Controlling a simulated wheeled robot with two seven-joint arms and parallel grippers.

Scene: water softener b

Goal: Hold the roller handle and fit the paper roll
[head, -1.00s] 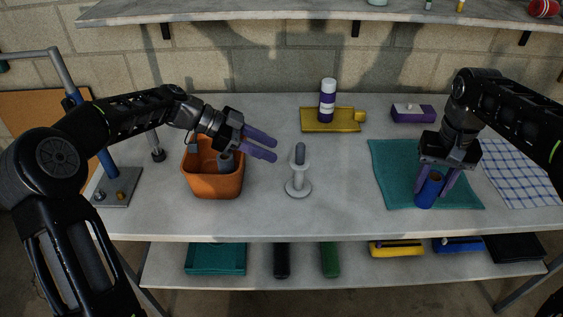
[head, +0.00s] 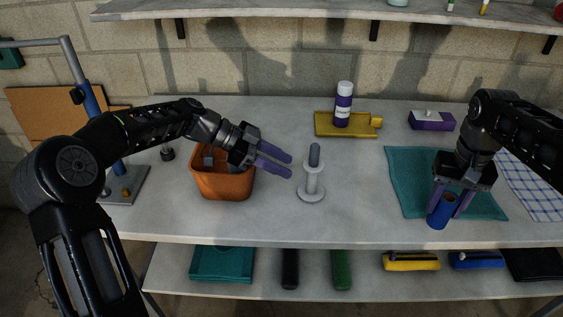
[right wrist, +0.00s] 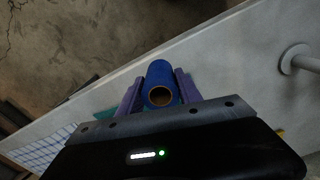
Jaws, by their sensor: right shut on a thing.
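The roller handle (head: 311,183) stands upright on the table's middle, with a pale round base, a collar and a grey rounded top. My left gripper (head: 290,165) is open and empty just left of it, fingers pointing at its upper part without touching. The paper roll (head: 438,215) is a blue tube with a brown core. My right gripper (head: 452,203) is shut on it, one finger on each side, at the teal mat's near edge. In the right wrist view the roll (right wrist: 158,77) shows its open end between the purple fingers. I cannot tell whether it touches the table.
A yellow tray (head: 326,129) with a purple-and-white bottle (head: 343,105) is at the back. A teal mat (head: 410,170) and a checked cloth (head: 535,190) lie at right. The table between handle and mat is clear.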

